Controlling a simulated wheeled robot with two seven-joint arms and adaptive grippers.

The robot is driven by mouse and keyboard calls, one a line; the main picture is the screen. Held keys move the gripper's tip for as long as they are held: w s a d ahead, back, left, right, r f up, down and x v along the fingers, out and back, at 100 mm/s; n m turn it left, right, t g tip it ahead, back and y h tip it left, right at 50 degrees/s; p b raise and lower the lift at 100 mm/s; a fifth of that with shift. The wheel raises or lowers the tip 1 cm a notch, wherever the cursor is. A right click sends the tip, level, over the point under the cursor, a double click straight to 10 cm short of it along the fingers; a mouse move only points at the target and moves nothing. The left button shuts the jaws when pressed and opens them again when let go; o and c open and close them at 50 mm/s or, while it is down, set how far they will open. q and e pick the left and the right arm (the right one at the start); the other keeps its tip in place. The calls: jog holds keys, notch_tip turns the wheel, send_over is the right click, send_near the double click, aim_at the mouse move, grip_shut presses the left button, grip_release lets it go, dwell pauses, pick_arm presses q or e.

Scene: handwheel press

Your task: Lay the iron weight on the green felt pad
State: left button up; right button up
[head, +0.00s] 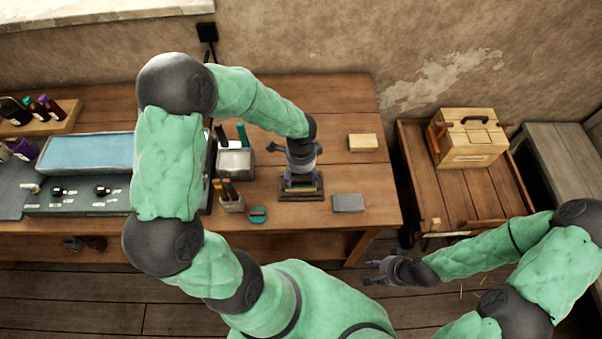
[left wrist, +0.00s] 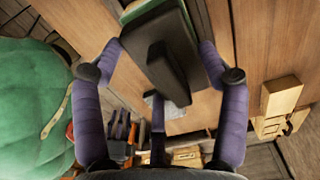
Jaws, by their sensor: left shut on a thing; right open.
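My left gripper (head: 302,180) points down over the table, right of the middle, and is shut on a dark block. In the left wrist view this block, which looks like the iron weight (left wrist: 178,72), sits between the two purple fingers. It has a raised dark fin. A green strip, probably the felt pad (left wrist: 191,14), shows at its far edge; whether the weight touches it I cannot tell. In the head view the gripper hides most of both. My right gripper (head: 378,272) is open and empty in front of the table, at lower right.
A grey slab (head: 348,203) and a wooden block (head: 363,142) lie right of the left gripper. A teal round object (head: 258,214), a pen holder (head: 230,201) and a grey container (head: 235,162) stand to its left. A wooden box (head: 468,138) is on a side table.

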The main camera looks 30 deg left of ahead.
dwell(0.8)
pick_arm(q)
jog(key=o, duration=1.7)
jog(key=shift+o, duration=0.2)
notch_tip(320, 180, up, 12)
